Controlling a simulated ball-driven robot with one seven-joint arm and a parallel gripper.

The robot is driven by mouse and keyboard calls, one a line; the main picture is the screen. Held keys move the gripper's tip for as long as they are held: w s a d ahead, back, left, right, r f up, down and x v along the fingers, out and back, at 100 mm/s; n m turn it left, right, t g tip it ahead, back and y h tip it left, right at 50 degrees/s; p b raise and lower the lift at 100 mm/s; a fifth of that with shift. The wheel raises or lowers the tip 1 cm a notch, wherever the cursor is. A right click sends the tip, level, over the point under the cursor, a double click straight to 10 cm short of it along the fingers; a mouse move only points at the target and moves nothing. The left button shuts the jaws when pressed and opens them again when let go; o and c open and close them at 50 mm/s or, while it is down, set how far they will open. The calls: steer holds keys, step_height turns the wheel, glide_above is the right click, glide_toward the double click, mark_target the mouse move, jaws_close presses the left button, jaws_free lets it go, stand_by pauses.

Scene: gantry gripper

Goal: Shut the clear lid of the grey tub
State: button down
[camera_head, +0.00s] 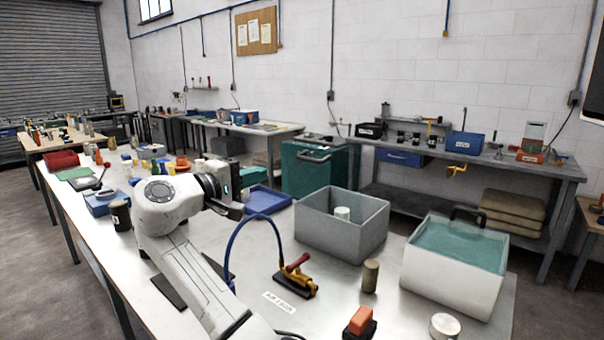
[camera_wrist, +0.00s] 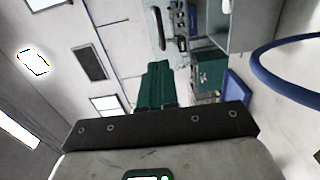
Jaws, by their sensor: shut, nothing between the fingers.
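An open grey tub (camera_head: 318,228) stands on the metal bench in the middle of the head view, with a white cylinder (camera_head: 342,213) inside. I see no lid over it. To its right is a pale tub (camera_head: 445,286) with a see-through teal pane (camera_head: 460,246) across its top and a black handle (camera_head: 467,214) at the back edge. I cannot tell whether that pane is fully down. My gripper (camera_head: 234,209) is left of both tubs, above the bench and apart from them. Its green fingers (camera_wrist: 157,75) are together and empty in the wrist view.
A brown cylinder (camera_head: 370,276), an orange-topped block (camera_head: 360,322) and a white round piece (camera_head: 444,326) stand before the tubs. A blue tray (camera_head: 268,199) lies behind.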

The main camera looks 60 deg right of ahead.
mark_target(307, 160)
steer(key=p+x, duration=0.2)
steer(key=x, duration=1.2)
steer(key=shift+f+p, duration=0.2)
steer(key=shift+p, duration=0.2)
steer(key=shift+d+r, duration=0.1)
steer(key=shift+r, duration=0.05)
